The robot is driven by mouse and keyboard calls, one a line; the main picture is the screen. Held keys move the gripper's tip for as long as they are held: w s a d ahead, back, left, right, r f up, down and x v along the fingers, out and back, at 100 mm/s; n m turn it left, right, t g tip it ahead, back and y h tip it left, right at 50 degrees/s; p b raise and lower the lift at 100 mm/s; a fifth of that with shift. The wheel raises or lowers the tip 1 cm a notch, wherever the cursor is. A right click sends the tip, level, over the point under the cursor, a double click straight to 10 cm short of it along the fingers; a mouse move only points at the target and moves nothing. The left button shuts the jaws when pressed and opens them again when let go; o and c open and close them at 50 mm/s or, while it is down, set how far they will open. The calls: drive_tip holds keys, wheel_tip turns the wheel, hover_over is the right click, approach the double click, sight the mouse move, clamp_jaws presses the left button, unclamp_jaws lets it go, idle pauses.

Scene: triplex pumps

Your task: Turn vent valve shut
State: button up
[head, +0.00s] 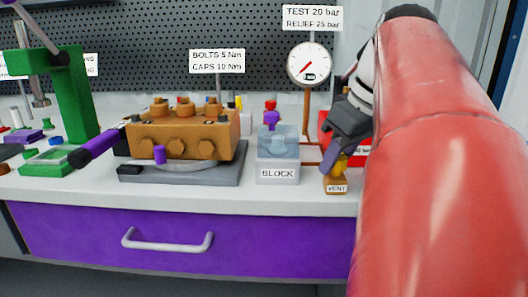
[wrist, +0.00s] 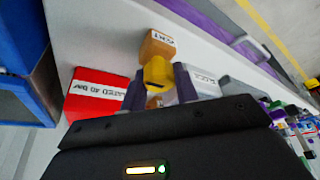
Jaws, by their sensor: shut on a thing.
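The vent valve is a small brass-brown block (head: 336,187) labelled VENT with a yellow knob (head: 340,165) on top, at the right front of the bench. In the wrist view the knob (wrist: 158,70) sits between my two fingers, and the VENT block (wrist: 157,44) shows just beyond it. My gripper (wrist: 159,88) is shut on the yellow knob, one finger on each side. In the head view my gripper (head: 343,152) comes down on the knob from above, and my arm covers the right side. A dark slot shows on the knob's face.
The clear BLOCK unit (head: 278,160) stands close left of the valve. A red labelled box (wrist: 95,95) is beside and behind my gripper. The pressure gauge (head: 310,63) stands behind. The brown pump (head: 183,135) is further left. The bench front edge is near the valve.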

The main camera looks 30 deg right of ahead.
drive_tip(key=m+h, duration=0.1)
drive_tip(key=m, duration=0.3)
drive_tip(key=shift+m+h, duration=0.3)
drive_tip(key=shift+h, duration=0.1)
drive_tip(key=m, duration=0.2)
drive_tip(key=m+h+p, duration=0.1)
drive_tip(key=m, duration=0.1)
drive_tip(key=shift+g+h, duration=0.3)
drive_tip(key=shift+g, duration=0.1)
drive_tip(key=m+g+h+p, duration=0.1)
drive_tip(key=m, duration=0.4)
drive_tip(key=shift+m+g+h+p, duration=0.45)
drive_tip(key=shift+m+g, duration=0.35)
drive_tip(key=shift+m, duration=1.1)
drive_tip(key=o, duration=1)
